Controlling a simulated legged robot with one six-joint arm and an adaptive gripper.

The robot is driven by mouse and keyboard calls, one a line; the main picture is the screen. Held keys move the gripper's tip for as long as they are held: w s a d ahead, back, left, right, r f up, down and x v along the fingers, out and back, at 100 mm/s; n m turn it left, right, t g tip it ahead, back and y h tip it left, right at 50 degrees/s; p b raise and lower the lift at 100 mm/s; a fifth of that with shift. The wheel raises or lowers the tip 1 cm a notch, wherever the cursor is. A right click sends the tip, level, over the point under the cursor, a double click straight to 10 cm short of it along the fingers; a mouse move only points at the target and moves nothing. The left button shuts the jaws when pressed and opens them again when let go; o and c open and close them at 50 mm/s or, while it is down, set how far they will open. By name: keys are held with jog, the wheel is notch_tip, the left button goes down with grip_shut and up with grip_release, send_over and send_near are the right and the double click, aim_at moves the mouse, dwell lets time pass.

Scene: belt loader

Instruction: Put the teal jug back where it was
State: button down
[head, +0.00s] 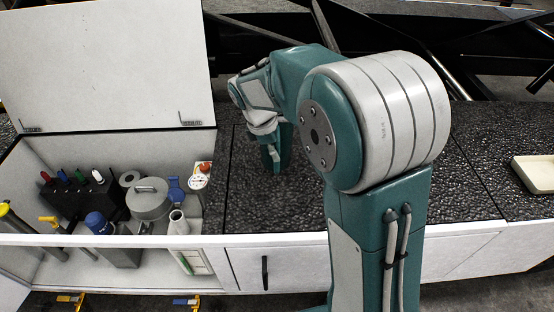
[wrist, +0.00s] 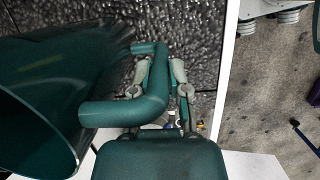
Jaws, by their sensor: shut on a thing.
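The teal jug (wrist: 45,75) fills the left of the wrist view, its wide mouth toward the camera and its body lying sideways in the picture. Its thick handle (wrist: 150,98) bends between the fingers of my gripper (wrist: 162,78), which is shut on it. Behind it is the black, rough worktop; I cannot tell whether the jug touches it. In the head view my gripper (head: 268,135) is over the worktop (head: 250,205), right of the open bin. The jug cannot be told apart there from my teal arm parts.
The open white bin (head: 150,241) at left, lid (head: 110,65) raised, holds a grey lidded pot (head: 149,203), a black rack (head: 85,200), a blue-capped container (head: 100,224) and a gauge (head: 198,181). A cream tray (head: 535,172) stands far right. Dark beams cross behind the worktop.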

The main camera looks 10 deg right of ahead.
jog(key=shift+w+d+f, duration=0.25)
jog(key=shift+w+f, duration=0.15)
jog(key=shift+f, duration=0.1)
jog(key=shift+w+d+f, duration=0.2)
jog(key=shift+w+f, duration=0.2)
jog(key=shift+f, duration=0.1)
jog(key=shift+w+f, duration=0.2)
jog(key=shift+f, duration=1.7)
jog(key=c, duration=0.6)
grip_release()
jog(key=v, duration=1.2)
jog(key=s+d+r+m+t+y, duration=0.3)
jog(key=s+r+m, duration=0.4)
jog(key=s, duration=0.6)
jog(key=s+m+t, duration=0.1)
jog(key=s+m, duration=0.1)
jog(key=s, duration=0.2)
jog(key=s+d+f+m+t, duration=0.1)
jog(key=s+m, duration=0.2)
jog(key=s, duration=0.1)
jog(key=s+d+m+t, duration=0.1)
jog(key=s+m, duration=0.2)
jog(key=s, duration=0.1)
jog(key=shift+d+f, duration=0.2)
jog(key=shift+f, duration=0.15)
